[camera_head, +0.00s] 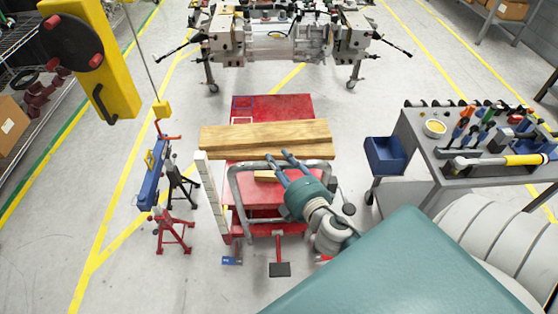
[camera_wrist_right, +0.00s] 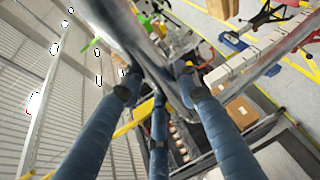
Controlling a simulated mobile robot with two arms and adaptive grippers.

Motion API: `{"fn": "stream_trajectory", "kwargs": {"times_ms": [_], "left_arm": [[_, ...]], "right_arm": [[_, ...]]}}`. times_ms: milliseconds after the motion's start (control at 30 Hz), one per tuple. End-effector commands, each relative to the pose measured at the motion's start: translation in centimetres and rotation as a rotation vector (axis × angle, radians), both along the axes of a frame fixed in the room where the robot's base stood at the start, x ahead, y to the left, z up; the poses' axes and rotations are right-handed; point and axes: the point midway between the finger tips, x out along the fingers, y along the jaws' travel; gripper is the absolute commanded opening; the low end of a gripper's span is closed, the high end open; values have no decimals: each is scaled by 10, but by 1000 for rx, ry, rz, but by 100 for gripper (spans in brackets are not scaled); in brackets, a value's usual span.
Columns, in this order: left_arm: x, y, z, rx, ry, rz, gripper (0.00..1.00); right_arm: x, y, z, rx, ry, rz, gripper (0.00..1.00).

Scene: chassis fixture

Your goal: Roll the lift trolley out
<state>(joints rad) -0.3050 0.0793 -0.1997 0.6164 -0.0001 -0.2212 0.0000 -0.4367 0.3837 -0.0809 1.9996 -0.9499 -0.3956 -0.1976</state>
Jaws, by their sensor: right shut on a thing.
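The red lift trolley (camera_head: 290,105) stands in the middle of the head view, with wooden planks (camera_head: 262,137) lying across it. Its grey tubular handle (camera_head: 236,185) rises at the near end, above a black foot pedal (camera_head: 280,269). My right gripper (camera_head: 279,161) is at the right part of the handle, its blue fingers reaching over the bar. In the right wrist view its fingers (camera_wrist_right: 157,88) close around a shiny metal tube (camera_wrist_right: 150,50). The trolley's wheels are mostly hidden. My left gripper is not in view.
A grey tool cart (camera_head: 430,160) with a blue bin (camera_head: 385,155) stands close on the right. Red and blue stands (camera_head: 174,230) are close on the left. A chassis assembly (camera_head: 285,40) is behind. A yellow hoist part (camera_head: 110,60) hangs at upper left.

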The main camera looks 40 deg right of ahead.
Motion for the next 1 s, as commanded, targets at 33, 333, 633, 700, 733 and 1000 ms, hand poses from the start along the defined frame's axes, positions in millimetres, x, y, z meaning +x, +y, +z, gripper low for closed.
{"fn": "stream_trajectory", "kwargs": {"times_ms": [33,333,633,700,733,1000], "left_arm": [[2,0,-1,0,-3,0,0],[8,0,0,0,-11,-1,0],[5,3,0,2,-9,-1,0],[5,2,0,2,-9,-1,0],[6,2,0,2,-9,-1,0],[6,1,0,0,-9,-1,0]], "right_arm": [[-6,6,-8,4,16,7,0],[-6,5,-9,2,18,9,51],[-5,5,-6,3,13,6,51],[-9,5,-6,4,14,6,51],[-11,5,-6,5,14,6,51],[-62,12,3,8,18,1,51]]}}
